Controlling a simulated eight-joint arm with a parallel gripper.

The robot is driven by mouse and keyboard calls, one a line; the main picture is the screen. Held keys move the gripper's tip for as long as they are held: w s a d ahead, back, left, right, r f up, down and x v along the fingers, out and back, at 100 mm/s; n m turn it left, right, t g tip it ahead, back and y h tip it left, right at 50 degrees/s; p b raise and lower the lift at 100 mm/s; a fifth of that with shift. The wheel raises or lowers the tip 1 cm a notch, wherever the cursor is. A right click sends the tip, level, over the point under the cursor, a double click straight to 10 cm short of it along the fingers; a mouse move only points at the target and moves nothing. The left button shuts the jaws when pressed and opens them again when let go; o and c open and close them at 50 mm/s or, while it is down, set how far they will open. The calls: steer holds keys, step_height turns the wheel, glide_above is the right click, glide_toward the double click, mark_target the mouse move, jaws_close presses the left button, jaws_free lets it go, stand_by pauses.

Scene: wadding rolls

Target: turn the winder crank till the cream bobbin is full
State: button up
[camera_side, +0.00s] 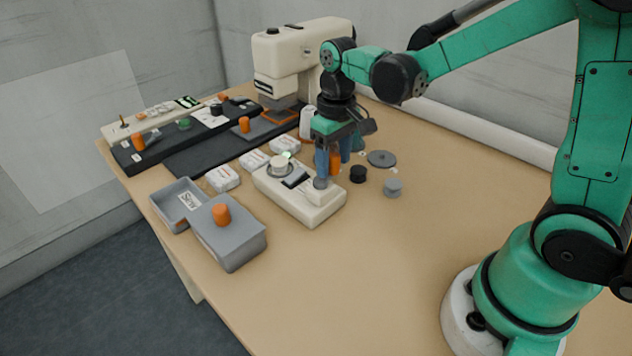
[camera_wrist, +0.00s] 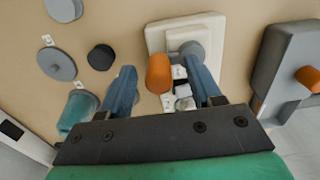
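The cream winder (camera_side: 312,208) stands on the table in the side view; part of its base (camera_wrist: 158,36) shows in the wrist view. A pale round piece (camera_side: 279,170), probably the bobbin, sits at its far left end; how full it is I cannot tell. A grey hub (camera_side: 321,184) is at its right end, also seen in the wrist view (camera_wrist: 192,50). My gripper (camera_side: 334,166) points down beside the winder. Its blue fingers are apart, on either side of the orange crank handle (camera_wrist: 158,74), with visible gaps in the wrist view (camera_wrist: 159,66).
A black puck (camera_side: 358,174), a grey puck (camera_side: 393,187) and a grey disc (camera_side: 381,158) lie right of the winder. A grey box with an orange knob (camera_side: 232,240) stands front left, beside an open tray (camera_side: 163,209). A sewing machine (camera_side: 290,48) stands behind. The front right table is clear.

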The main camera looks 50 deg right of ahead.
steer(key=shift+r, duration=3.5)
steer(key=s+a+f+t, duration=0.1)
steer(key=s+a+t, duration=0.1)
steer(key=s+t, duration=0.4)
steer(key=shift+a+t, duration=0.3)
steer(key=shift+t, duration=0.3)
